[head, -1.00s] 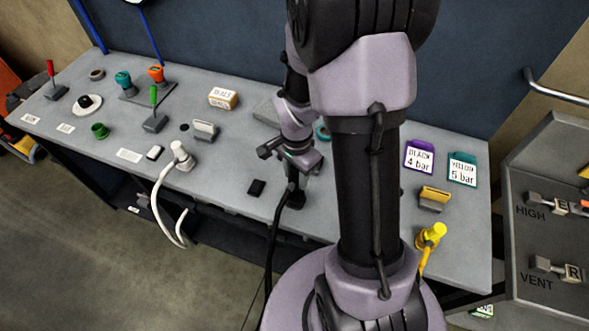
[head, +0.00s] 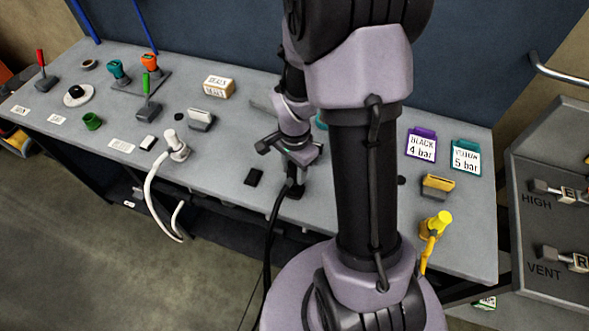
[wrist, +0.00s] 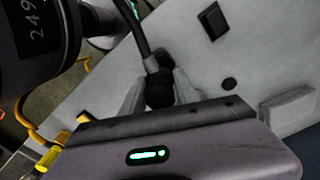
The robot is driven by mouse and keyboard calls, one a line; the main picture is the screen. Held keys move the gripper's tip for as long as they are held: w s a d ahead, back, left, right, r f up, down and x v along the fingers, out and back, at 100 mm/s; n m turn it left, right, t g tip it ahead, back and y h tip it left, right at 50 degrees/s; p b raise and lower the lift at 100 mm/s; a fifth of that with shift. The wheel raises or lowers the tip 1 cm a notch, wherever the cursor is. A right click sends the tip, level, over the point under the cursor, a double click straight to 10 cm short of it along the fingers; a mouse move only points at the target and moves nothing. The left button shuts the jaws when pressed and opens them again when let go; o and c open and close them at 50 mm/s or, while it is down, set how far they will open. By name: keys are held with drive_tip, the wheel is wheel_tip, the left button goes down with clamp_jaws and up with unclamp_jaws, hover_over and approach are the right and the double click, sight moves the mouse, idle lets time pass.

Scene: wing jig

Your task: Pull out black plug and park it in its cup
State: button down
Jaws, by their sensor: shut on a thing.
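The black plug (wrist: 160,88) sits between the two fingers of my gripper (wrist: 158,98) in the wrist view. My gripper is shut on it. Its black cable (wrist: 135,25) runs away toward the table's front edge. In the head view, my gripper (head: 296,172) is over the middle of the grey table, and the plug (head: 293,189) shows below it with the cable (head: 271,230) hanging over the front. I cannot tell whether the plug is seated or lifted. I cannot make out which cup is the black plug's.
A white plug (head: 176,147) with hose stands left, a yellow plug (head: 436,225) right. A black block (head: 254,177) lies near my gripper. A green cup (head: 92,121) and levers are far left. Purple (head: 420,146) and teal (head: 466,158) signs stand right.

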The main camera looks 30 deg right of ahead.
drive_tip(key=shift+f, duration=0.1)
drive_tip(key=shift+f+b, duration=0.5)
drive_tip(key=shift+b, duration=0.15)
drive_tip(key=shift+f+b, duration=1.1)
drive_tip(key=shift+b, duration=0.05)
idle(0.3)
drive_tip(key=c, duration=0.8)
unclamp_jaws()
drive_tip(key=shift+c, duration=0.2)
wheel_tip(320, 180, up, 18)
drive_tip(key=p, duration=0.5)
drive_tip(key=shift+f, duration=0.25)
